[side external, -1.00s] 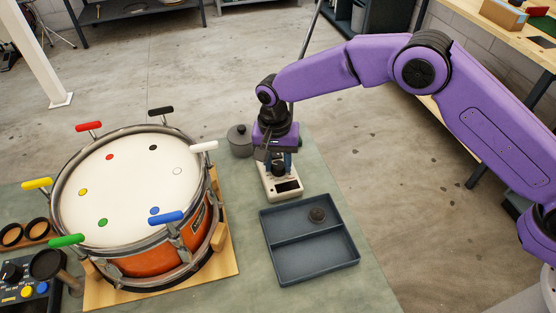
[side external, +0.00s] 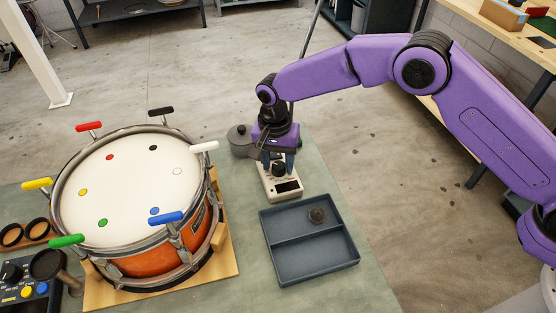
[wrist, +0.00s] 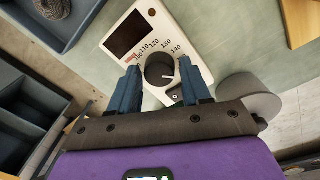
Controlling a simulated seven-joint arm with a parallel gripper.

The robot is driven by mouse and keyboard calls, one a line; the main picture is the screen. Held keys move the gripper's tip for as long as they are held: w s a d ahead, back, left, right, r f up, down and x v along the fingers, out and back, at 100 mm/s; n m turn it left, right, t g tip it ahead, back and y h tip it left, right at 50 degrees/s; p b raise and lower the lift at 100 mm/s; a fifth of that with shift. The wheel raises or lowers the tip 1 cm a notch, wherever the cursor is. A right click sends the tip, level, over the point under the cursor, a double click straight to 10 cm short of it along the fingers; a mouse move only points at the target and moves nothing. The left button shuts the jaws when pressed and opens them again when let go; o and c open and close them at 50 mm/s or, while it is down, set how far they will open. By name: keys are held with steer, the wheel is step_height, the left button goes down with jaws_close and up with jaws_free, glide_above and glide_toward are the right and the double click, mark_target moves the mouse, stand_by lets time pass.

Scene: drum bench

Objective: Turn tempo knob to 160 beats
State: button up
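The cream tempo box (side external: 283,188) stands on the bench with a dark display (wrist: 127,34) and a round black tempo knob (wrist: 159,69). Printed numbers 110, 120, 130 and 140 show around the knob in the wrist view. The knob's white pointer mark (wrist: 168,77) points right, past 140; the label there is hidden by my right finger. My gripper (wrist: 160,70) is above the box, its two blue fingers on opposite sides of the knob. A gap shows between each finger and the knob, so it looks open. The knob also shows in the side view (side external: 279,170).
An orange drum (side external: 150,262) with coloured handles stands left of the box. A dark two-part tray (side external: 310,250) holding a small round dark item lies in front. A grey lidded pot (side external: 238,138) stands close behind the box, beside my gripper.

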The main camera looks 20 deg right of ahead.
mark_target(274, 164)
step_height(274, 164, up, 17)
steer(key=shift+w+a+r, duration=0.2)
steer(key=shift+a, duration=0.2)
stand_by(0.8)
steer(key=s+d+r+n, duration=0.4)
steer(key=s+d+n, duration=0.5)
steer(key=s+d, duration=0.4)
steer(key=s+d+f+n, duration=0.2)
steer(key=s+d+n, duration=0.2)
steer(key=s+d, duration=0.6)
steer(key=s+d+f+n+y, duration=0.1)
steer(key=s+d+f+n, duration=0.2)
steer(key=s+d, duration=0.7)
steer(key=d+n, duration=0.1)
steer(key=n, duration=0.1)
steer(key=shift+n, duration=0.3)
steer(key=shift+d, duration=0.1)
stand_by(0.8)
